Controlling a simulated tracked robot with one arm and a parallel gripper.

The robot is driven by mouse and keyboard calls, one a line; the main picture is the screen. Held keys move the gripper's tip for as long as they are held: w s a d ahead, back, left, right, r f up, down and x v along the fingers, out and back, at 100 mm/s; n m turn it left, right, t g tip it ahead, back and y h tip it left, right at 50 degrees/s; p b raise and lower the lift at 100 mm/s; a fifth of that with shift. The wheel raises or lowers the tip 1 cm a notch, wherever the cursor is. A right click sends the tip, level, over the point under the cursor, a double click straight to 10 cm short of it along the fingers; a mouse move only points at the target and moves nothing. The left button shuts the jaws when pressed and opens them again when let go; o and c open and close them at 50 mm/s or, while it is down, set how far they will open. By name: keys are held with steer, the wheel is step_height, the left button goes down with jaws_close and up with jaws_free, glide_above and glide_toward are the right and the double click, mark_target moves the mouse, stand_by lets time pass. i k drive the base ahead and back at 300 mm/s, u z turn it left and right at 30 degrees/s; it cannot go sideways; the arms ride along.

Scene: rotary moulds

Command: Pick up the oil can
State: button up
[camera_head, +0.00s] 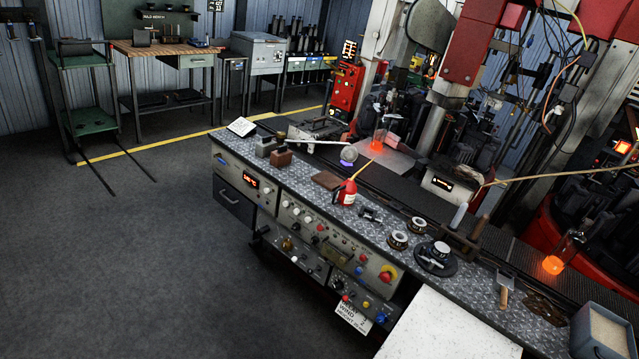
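Left of the can lie a brown block (326,180) and wooden blocks (280,158). Right of it are a small dark metal piece (370,214) and ring-shaped parts (398,240). Open grey floor (130,250) lies left.

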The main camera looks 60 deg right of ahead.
mark_target(347, 190)
steer(key=z, duration=0.05)
steer(key=i, duration=2.85)
steer(key=z, duration=3.1)
steer(key=i, duration=1)
